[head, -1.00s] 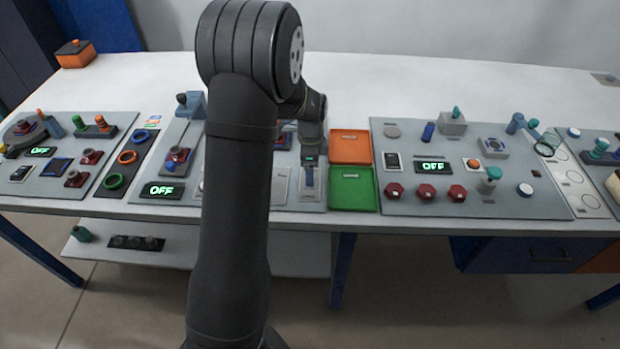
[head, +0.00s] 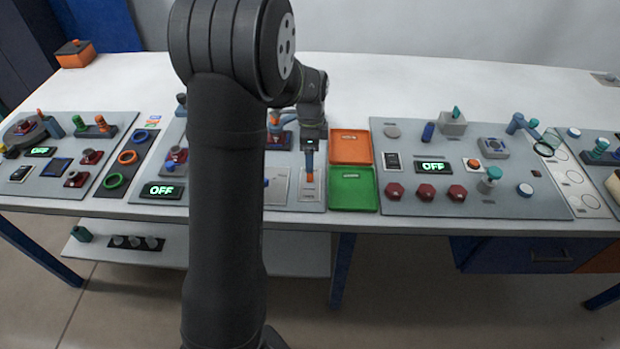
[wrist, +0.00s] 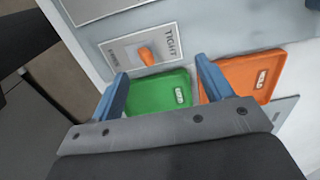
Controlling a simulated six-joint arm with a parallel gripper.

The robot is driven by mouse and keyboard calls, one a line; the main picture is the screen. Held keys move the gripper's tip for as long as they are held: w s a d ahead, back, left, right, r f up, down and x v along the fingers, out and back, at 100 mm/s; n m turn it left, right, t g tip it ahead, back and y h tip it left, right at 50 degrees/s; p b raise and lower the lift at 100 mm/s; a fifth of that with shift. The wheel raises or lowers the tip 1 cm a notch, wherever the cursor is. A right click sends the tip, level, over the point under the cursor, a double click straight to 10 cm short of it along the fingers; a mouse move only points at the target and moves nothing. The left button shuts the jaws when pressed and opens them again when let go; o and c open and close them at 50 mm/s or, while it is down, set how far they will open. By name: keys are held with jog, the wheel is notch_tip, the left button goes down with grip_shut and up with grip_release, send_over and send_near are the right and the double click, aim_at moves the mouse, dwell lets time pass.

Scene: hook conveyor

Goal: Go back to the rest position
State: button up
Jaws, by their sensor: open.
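My gripper (head: 309,172) hangs over the front right part of the middle-left panel, just left of the green tray. In the wrist view its two blue fingers (wrist: 162,68) stand wide apart with nothing between them. A small orange peg (wrist: 147,57) stands upright in a pale plate marked TIGHT (wrist: 120,48), apart from the fingers. My upper arm hides part of the panel in the head view.
A green tray (head: 353,207) and an orange tray (head: 350,133) lie right of my gripper. Panels with knobs, buttons and OFF displays (head: 433,167) stand on both sides. The white table behind (head: 450,85) is mostly clear. An orange box (head: 75,62) sits at the back left.

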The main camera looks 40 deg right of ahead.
jog(key=shift+r, duration=0.45)
notch_tip(320, 180, down, 7)
jog(key=shift+r, duration=0.1)
jog(key=shift+f, duration=0.2)
jog(key=shift+w+d, duration=0.2)
jog(key=shift+r, duration=0.1)
